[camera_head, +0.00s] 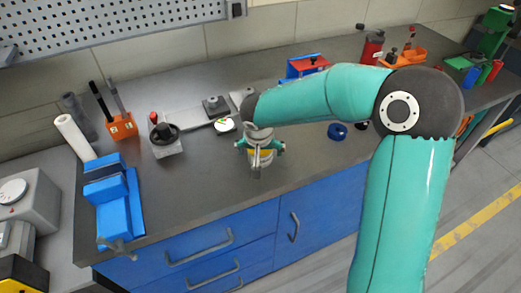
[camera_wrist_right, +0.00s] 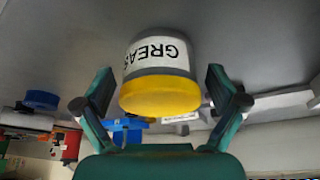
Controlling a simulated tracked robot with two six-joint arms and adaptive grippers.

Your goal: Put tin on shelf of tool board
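The tin (camera_wrist_right: 160,65), grey with a white label reading GREASE and a yellow end, is between the fingers of my right gripper (camera_wrist_right: 160,95) in the right wrist view. The fingers are open, with a gap on each side of the tin. In the head view my right gripper (camera_head: 260,147) is over the worktop and mostly covers the tin (camera_head: 263,158). The perforated tool board (camera_head: 120,22) is at the upper left. A grey ledge (camera_head: 8,54) shows at its lower left corner; I cannot tell whether it is the shelf. My left gripper is not in view.
On the worktop (camera_head: 220,180) are a blue vise (camera_head: 112,200), an orange tool holder (camera_head: 122,127), a black-knobbed device (camera_head: 165,138) and a dial gauge (camera_head: 225,125). A blue ring (camera_head: 337,131) lies right of the tin. The front middle is clear.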

